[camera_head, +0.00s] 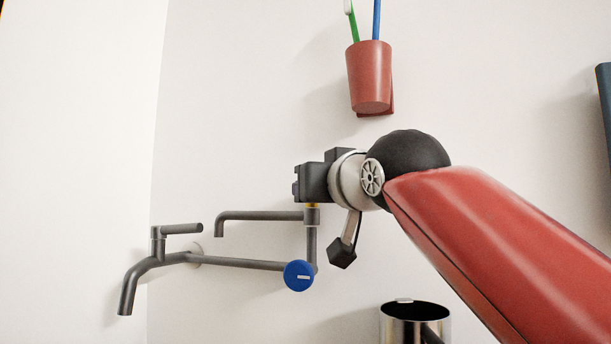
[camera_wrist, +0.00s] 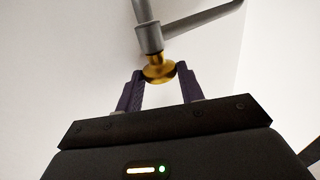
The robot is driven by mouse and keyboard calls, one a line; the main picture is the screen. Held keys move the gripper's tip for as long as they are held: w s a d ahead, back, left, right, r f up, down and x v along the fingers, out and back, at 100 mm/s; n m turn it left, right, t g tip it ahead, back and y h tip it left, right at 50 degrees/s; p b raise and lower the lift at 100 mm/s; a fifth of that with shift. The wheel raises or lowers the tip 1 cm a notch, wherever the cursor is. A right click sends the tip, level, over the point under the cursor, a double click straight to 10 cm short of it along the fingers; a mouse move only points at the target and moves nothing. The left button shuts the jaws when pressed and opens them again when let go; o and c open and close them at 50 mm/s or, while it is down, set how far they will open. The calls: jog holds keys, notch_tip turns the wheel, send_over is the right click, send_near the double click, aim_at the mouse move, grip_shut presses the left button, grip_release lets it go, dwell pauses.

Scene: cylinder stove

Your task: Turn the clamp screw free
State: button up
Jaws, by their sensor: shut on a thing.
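The clamp screw (camera_wrist: 158,69) is a brass-coloured round knob at the end of a grey collar (camera_wrist: 149,38) in the wrist view. My gripper (camera_wrist: 159,76) has one dark finger on each side of the knob and is shut on it. In the head view, a thin yellow sliver of the clamp screw (camera_head: 312,206) shows between the grey pipe fitting (camera_head: 312,217) and my gripper (camera_head: 301,184). My gripper hides the rest of the screw there.
A grey wall tap (camera_head: 128,288) and jointed pipes with a blue round knob (camera_head: 298,276) stand at left and below my gripper. A red cup (camera_head: 369,76) with brushes hangs above. A shiny metal container (camera_head: 395,326) is below. The wall is close behind.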

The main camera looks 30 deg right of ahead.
jog(key=shift+d+r+n+y+p, duration=0.1)
jog(key=shift+d+n+y+p, duration=0.15)
jog(key=shift+n+y+p, duration=0.9)
jog(key=shift+y+b, duration=0.35)
jog(key=shift+y, duration=0.1)
jog(key=o, duration=1)
jog(key=shift+a, duration=0.1)
jog(key=shift+c, duration=0.2)
